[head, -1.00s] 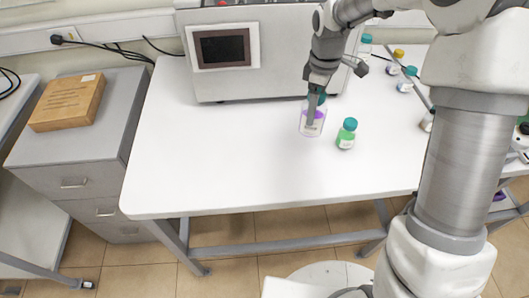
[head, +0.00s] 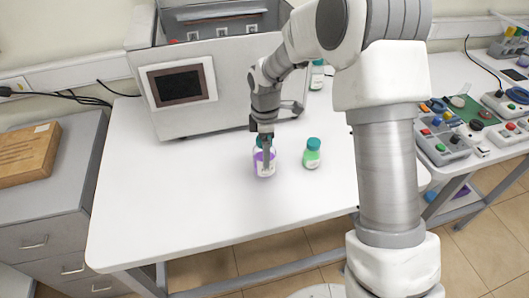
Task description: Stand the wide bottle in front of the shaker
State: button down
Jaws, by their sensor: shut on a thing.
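The wide bottle (head: 264,166) is clear, with purple contents and a teal cap. It is upright in front of the shaker (head: 215,92), the large grey machine with a dark screen on the white table. My gripper (head: 266,151) points down from above and is shut on the bottle's upper part, hiding much of its cap. The bottle's base is at or very near the tabletop; I cannot tell whether it touches.
A smaller bottle with green contents (head: 312,154) stands just right of the wide bottle. Another teal-capped bottle (head: 317,76) stands farther back, beside the shaker. The table's front left (head: 170,210) is clear. Control boxes (head: 442,143) sit on a table at right.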

jog(key=shift+f, duration=0.65)
